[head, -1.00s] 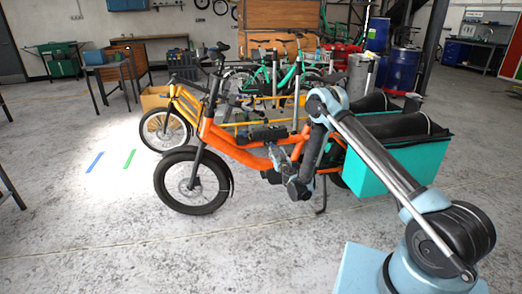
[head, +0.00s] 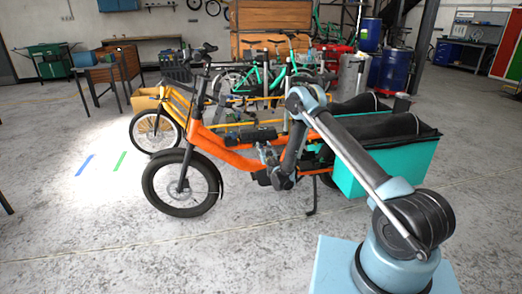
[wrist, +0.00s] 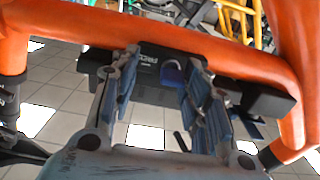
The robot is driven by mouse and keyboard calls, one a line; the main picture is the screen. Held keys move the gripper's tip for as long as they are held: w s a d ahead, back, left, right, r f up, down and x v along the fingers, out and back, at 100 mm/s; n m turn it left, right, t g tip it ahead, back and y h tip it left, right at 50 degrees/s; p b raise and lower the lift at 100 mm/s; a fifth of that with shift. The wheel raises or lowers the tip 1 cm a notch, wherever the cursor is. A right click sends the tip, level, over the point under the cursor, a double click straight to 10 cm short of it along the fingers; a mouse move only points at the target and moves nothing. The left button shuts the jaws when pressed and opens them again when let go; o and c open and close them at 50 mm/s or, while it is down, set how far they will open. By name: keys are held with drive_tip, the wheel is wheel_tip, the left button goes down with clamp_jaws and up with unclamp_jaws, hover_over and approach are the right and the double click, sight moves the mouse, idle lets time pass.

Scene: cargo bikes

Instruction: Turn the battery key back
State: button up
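The orange cargo bike (head: 225,152) stands side-on in the head view. Its black battery (head: 252,134) sits by the slanting frame tube. In the wrist view the black battery (wrist: 150,92) lies just behind the orange tube (wrist: 150,38). A purple-blue key head (wrist: 172,73) shows against it. My gripper (wrist: 160,65) is open, its two blue-grey fingers reaching up on either side of the key head, which is nearer the right finger. I cannot tell whether either finger touches it. In the head view my gripper (head: 268,153) is small beside the frame, below the battery.
A teal cargo box (head: 385,165) with black bags is at the bike's rear, close behind my arm. A yellow bike (head: 155,128) and a green bike (head: 265,80) stand behind. Grey floor (head: 100,225) is clear at the front left.

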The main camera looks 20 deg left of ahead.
drive_tip(key=shift+s+a, duration=0.15)
drive_tip(key=shift+a, duration=0.1)
